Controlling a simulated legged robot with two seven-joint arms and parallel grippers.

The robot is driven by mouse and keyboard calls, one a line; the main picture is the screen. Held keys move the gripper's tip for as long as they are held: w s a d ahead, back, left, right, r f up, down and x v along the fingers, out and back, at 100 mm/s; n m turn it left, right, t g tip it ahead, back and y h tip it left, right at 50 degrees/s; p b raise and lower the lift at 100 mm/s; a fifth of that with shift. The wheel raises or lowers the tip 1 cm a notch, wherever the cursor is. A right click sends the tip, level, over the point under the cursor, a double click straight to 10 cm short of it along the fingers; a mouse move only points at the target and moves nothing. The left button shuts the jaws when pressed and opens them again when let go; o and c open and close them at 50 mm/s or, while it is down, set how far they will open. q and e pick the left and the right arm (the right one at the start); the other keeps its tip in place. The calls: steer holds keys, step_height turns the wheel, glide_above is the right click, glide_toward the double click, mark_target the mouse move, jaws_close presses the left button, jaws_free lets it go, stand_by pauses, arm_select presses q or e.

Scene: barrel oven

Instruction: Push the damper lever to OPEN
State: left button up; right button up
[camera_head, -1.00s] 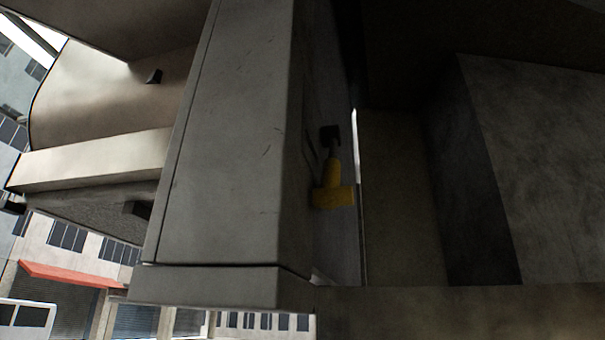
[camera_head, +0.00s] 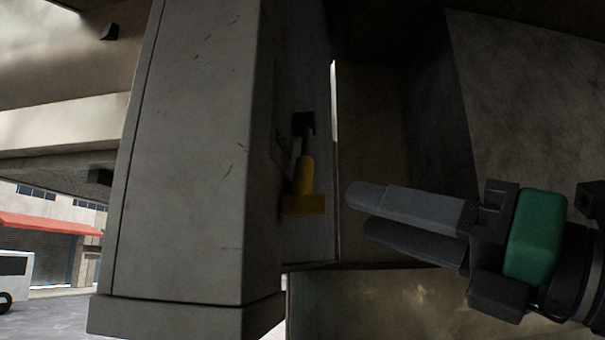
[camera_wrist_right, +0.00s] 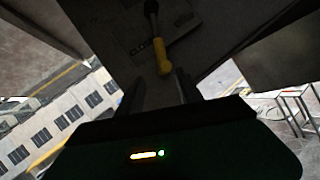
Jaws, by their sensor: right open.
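The damper lever (camera_head: 304,185) has a yellow T-shaped handle on a dark pivot, on the shaded side face of a grey column. It hangs downward, tilted slightly. My right gripper (camera_head: 352,212) comes in from the right in the head view, with its fingers pointing left at the lever handle. It is open and empty, and a small gap shows between its fingertips and the handle. In the right wrist view the yellow lever (camera_wrist_right: 161,55) appears ahead, between and beyond the dark fingers (camera_wrist_right: 158,92). My left gripper is not in view.
The grey column (camera_head: 195,150) stands left of the lever, with a wider ledge (camera_head: 185,312) at its foot. A large grey block (camera_head: 530,100) is behind my right arm. A street with a white vehicle (camera_head: 14,278) shows at the far left.

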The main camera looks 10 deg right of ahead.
mark_target(311, 191)
steer(key=p+x, duration=0.4)
steer(key=x, duration=0.5)
steer(key=shift+w+d+r, duration=0.2)
steer(key=shift+w+d, duration=0.1)
steer(key=shift+w, duration=0.1)
steer(key=shift+s+a, duration=0.1)
steer(key=shift+s, duration=0.1)
steer(key=c, duration=0.5)
steer(key=shift+w, duration=0.1)
jaws_close()
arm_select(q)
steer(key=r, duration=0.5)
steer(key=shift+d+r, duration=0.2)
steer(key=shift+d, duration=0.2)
arm_select(e)
steer(key=shift+r, duration=0.1)
